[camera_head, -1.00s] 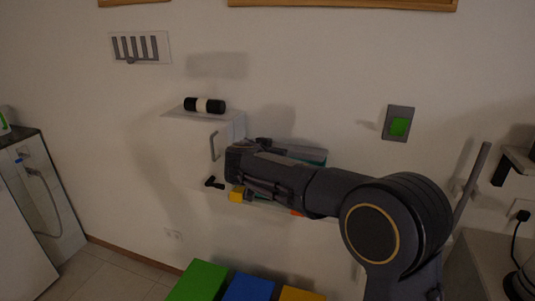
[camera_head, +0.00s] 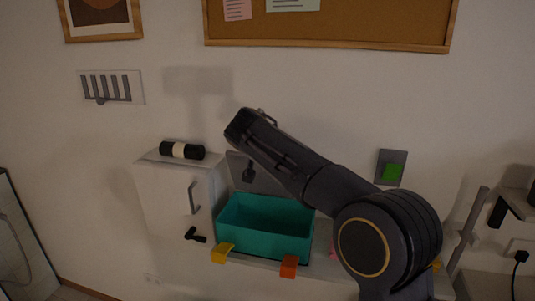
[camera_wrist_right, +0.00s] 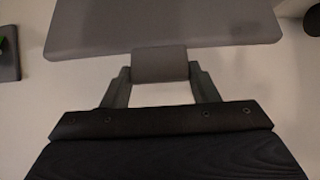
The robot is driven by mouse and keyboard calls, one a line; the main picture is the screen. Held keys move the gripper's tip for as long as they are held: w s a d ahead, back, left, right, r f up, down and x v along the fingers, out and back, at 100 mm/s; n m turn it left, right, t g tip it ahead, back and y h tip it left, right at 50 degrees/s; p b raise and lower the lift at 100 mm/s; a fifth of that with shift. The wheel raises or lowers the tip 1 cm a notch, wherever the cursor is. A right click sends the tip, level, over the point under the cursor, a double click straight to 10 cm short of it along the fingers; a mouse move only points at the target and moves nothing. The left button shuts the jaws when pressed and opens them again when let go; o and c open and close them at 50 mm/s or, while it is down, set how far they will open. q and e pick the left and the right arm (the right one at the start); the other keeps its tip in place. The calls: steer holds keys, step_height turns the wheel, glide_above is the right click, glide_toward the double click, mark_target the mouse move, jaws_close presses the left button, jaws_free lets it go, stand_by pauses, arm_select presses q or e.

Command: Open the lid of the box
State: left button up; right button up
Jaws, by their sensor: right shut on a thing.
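The box (camera_head: 262,232) is an open-topped teal container on the wall shelf in the head view. Its grey lid (camera_head: 234,167) stands raised behind the opening, partly covered by my right arm. In the right wrist view, my right gripper (camera_wrist_right: 160,68) is shut on a small grey tab (camera_wrist_right: 160,60) at the edge of the lid (camera_wrist_right: 165,25). In the head view, my right gripper (camera_head: 248,124) is above the lid; its fingertips are not clear there. My left gripper is not in view.
A white cabinet (camera_head: 165,195) with a handle and a black-and-white cylinder (camera_head: 182,151) on top stands left of the box. A yellow tab (camera_head: 222,253) and an orange tab (camera_head: 288,267) are at the shelf front. A green switch (camera_head: 394,172) is on the wall.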

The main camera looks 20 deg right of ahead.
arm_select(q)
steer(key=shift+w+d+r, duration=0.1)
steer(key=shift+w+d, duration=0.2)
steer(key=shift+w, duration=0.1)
arm_select(e)
steer(key=shift+w+d+r, duration=0.45)
steer(key=shift+w+d, duration=0.05)
steer(key=shift+w, duration=0.15)
steer(key=o, duration=1.4)
steer(key=shift+s, duration=0.1)
steer(key=shift+f, duration=0.1)
arm_select(q)
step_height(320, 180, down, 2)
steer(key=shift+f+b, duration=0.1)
steer(key=shift+b, duration=0.95)
arm_select(e)
steer(key=v, duration=0.7)
steer(key=shift+s+a, duration=0.25)
steer(key=shift+s, duration=0.05)
